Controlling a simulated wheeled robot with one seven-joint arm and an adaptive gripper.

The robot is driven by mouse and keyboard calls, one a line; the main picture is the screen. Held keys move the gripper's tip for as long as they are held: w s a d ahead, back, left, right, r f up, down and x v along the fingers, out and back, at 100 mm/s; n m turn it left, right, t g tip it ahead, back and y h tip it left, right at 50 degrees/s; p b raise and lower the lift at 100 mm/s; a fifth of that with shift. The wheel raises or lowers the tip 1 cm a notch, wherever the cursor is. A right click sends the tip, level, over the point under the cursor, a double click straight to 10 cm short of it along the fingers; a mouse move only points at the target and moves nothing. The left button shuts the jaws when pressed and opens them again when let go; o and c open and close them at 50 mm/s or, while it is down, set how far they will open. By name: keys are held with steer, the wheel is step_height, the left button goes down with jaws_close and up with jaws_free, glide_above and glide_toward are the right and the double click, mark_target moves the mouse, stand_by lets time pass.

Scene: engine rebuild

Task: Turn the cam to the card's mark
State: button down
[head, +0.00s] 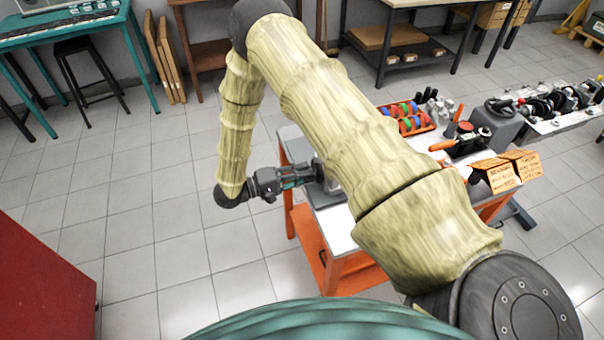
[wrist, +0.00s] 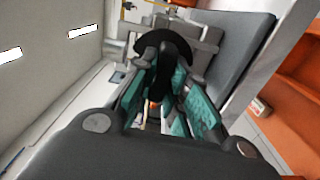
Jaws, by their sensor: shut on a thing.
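My gripper (head: 298,183) reaches in from the left to the near left side of the white-topped cart, partly behind my own arm in the head view. In the wrist view my gripper (wrist: 164,88) has its teal fingers closed on either side of a dark, rounded piece, which looks like the cam (wrist: 165,45). Grey blocks stand behind and beside it. The cam's mark and angle cannot be read. Tan cards with printed lines (head: 505,171) stand folded at the cart's right side; their text is too small to read.
The orange cart (head: 345,275) has a white top. An orange tray of coloured rings (head: 410,117), an orange-handled tool (head: 442,145) and a dark grey block (head: 497,125) stand toward the back. A bench with engine parts (head: 560,122) is at right.

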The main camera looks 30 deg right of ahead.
steer(key=shift+n, duration=0.3)
steer(key=c, duration=1.4)
jaws_free()
steer(key=shift+a, duration=0.1)
steer(key=v, duration=1.2)
steer(key=shift+f, duration=0.1)
